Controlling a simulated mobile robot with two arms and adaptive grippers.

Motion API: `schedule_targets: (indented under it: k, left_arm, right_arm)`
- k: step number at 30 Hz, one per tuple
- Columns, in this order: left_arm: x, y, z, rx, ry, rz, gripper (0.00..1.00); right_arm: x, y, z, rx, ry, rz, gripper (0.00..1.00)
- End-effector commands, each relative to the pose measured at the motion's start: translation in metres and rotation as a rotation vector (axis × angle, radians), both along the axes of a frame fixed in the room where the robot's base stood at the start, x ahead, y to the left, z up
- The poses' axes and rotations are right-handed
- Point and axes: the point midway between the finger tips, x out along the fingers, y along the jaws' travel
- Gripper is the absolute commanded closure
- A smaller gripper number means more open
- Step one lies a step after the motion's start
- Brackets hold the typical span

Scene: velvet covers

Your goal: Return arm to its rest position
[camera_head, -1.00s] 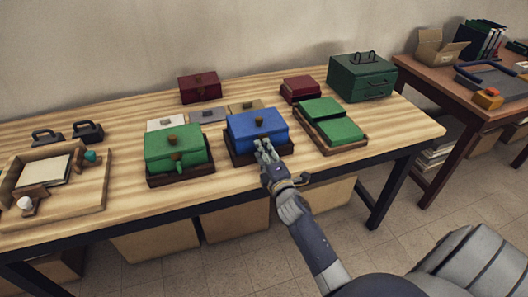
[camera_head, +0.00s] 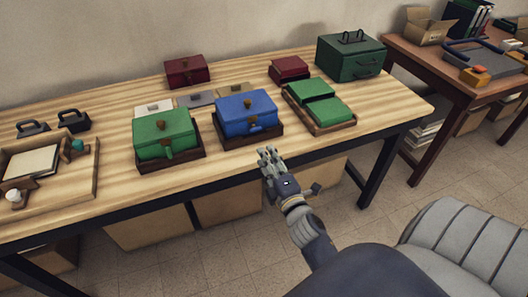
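My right gripper (camera_head: 270,158) is in front of the table's front edge, below and slightly right of the blue box (camera_head: 245,110). It touches nothing that I can see, and its fingers look extended with nothing between them. The blue box sits on a dark brown tray (camera_head: 262,140) on the wooden table (camera_head: 110,111). My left gripper is not in view.
A green box (camera_head: 163,132) stands left of the blue one. Two green boxes lie in a brown tray (camera_head: 330,128) to the right. A dark green case (camera_head: 350,58) and dark red boxes (camera_head: 187,71) stand behind. A wooden tray (camera_head: 85,185) lies at left.

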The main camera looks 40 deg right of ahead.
Motion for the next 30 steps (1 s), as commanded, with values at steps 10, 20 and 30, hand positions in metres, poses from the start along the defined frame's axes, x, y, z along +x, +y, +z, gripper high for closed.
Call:
schedule_targets:
  k: [10, 20, 30]
  left_arm:
    - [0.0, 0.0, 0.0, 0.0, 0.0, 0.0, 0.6]
    - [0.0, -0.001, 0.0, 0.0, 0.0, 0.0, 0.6]
    - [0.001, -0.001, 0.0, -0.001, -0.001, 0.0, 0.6]
  right_arm:
    - [-0.003, 0.001, 0.0, 0.0, 0.0, 0.0, 0.68]
    - [-0.003, 0.002, -0.007, 0.015, 0.01, 0.002, 0.68]
    - [-0.03, 0.049, -0.194, 0.468, 0.302, -0.004, 0.68]
